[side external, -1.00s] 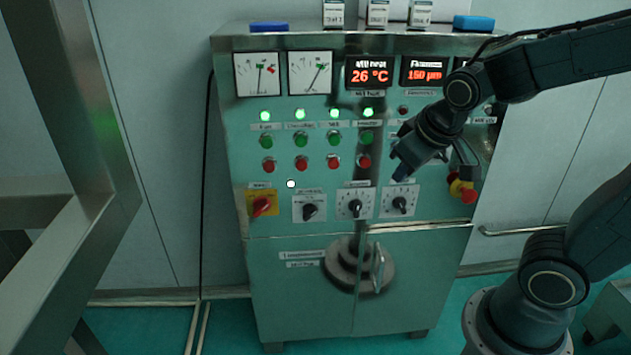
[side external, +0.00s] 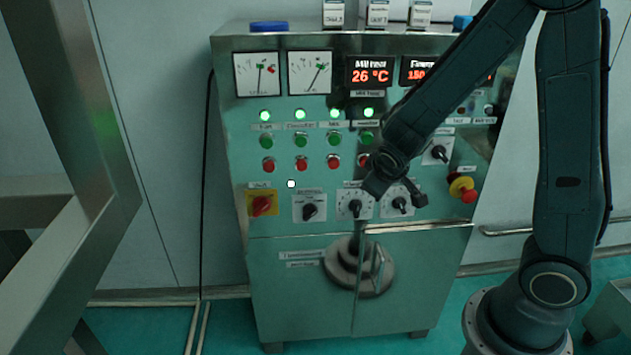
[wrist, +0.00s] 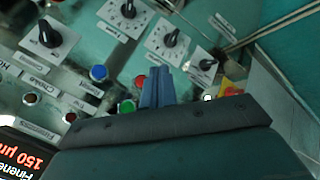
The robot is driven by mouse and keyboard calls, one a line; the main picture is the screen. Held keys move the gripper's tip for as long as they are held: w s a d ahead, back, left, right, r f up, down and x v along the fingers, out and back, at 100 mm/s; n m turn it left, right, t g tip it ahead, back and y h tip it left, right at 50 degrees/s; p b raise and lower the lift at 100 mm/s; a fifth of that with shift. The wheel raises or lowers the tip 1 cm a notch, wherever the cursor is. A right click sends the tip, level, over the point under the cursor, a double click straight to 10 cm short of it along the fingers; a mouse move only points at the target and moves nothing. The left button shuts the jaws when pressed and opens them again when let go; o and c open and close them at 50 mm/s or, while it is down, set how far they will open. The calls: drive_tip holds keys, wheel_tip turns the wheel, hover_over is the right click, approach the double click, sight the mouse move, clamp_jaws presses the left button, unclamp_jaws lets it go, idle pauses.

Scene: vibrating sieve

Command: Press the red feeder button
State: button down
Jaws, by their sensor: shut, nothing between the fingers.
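The red feeder button (side external: 363,160) is the rightmost of the red buttons in the panel's lower row, and my gripper partly covers it in the side view. Its green button (side external: 366,138) and lit green lamp (side external: 368,113) sit above it. My gripper (side external: 374,188) is shut and empty in front of the panel, just below and right of that button. In the wrist view the shut blue fingers (wrist: 157,78) appear beside a red button (wrist: 140,81) and a green button (wrist: 127,105). I cannot tell whether the fingers touch the panel.
Dial knobs (side external: 355,206) and a red-and-yellow switch (side external: 262,205) line the panel below the buttons. A red emergency knob (side external: 466,191) sticks out at the right. Other red buttons (side external: 301,163) stand to the left. A metal frame (side external: 80,225) stands at far left.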

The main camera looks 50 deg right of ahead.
drive_tip(key=shift+w+d+f+n+h, duration=0.15)
drive_tip(key=shift+w+d+f+n, duration=0.05)
drive_tip(key=shift+f, duration=0.25)
drive_tip(key=shift+w+d+f+n+h, duration=0.2)
drive_tip(key=shift+w+d+f, duration=0.05)
drive_tip(key=shift+f, duration=0.2)
drive_tip(key=shift+w+d+f+n+h, duration=0.15)
drive_tip(key=shift+w+d+f+n, duration=0.05)
drive_tip(key=shift+f, duration=0.25)
drive_tip(key=shift+w+d, duration=0.1)
drive_tip(key=w+d, duration=0.6)
drive_tip(key=shift+w+d, duration=0.65)
drive_tip(key=shift+w, duration=0.05)
idle(3.5)
drive_tip(key=shift+s+a, duration=0.1)
drive_tip(key=shift+s, duration=0.05)
drive_tip(key=shift+s+a, duration=0.55)
drive_tip(key=shift+s+a, duration=0.1)
drive_tip(key=shift+a, duration=0.05)
idle(0.5)
